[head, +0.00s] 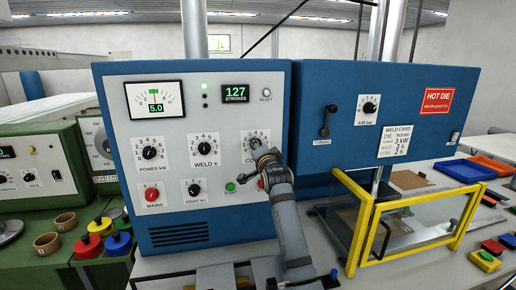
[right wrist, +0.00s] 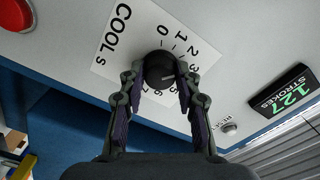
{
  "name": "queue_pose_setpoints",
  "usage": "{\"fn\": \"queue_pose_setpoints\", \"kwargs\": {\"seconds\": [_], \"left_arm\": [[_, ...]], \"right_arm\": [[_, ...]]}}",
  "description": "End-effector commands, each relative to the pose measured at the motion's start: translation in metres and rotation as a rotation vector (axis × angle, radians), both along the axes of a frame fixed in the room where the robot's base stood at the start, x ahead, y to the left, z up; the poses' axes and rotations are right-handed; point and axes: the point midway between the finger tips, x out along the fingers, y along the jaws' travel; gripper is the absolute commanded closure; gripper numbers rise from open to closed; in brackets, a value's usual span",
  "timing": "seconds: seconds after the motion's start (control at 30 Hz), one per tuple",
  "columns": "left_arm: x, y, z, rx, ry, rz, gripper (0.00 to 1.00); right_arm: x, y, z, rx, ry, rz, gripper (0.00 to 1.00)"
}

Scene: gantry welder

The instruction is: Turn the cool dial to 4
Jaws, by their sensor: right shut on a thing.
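The cool dial (right wrist: 160,70) is a black round knob on a white scale plate labelled COOL s. My right gripper (right wrist: 160,78) is shut on the knob, with one finger on each side. A faint light pointer line on the knob points right, roughly toward the 3 and the spot beside it. The right finger covers part of the scale there, and I cannot read the 4. In the head view, the cool dial's plate (head: 257,137) is partly hidden behind my right gripper (head: 264,158). My left gripper is not in view.
The blue cabinet's panel also holds the power dial (head: 149,153), weld dial (head: 206,150), red mains knob (head: 152,194) and green start button (head: 230,187). A weld card (head: 396,144) appears to read cool 2 s. A yellow-framed guard (head: 368,232) stands at right.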

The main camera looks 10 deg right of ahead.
Motion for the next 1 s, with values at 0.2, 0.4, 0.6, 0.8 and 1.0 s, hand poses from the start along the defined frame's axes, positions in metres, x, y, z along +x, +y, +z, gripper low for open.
{"fn": "queue_pose_setpoints", "kwargs": {"seconds": [0.2,0.4,0.6,0.8,1.0], "left_arm": [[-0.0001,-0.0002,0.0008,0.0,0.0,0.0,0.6],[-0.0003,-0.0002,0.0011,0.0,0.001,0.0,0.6],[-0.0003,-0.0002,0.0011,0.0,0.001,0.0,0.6],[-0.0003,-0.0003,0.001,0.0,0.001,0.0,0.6],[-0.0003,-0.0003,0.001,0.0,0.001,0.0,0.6]], "right_arm": [[0.0,-0.0002,0.0002,0.203,-0.002,0.0,0.99],[0.0,-0.0004,0.0,0.391,-0.003,0.0,0.99],[0.0,-0.0003,-0.0003,0.564,-0.002,0.0,0.99],[0.0,-0.0003,-0.0004,0.703,-0.002,0.0,0.99],[0.0,-0.0002,-0.0006,0.796,-0.003,0.0,0.99]]}}
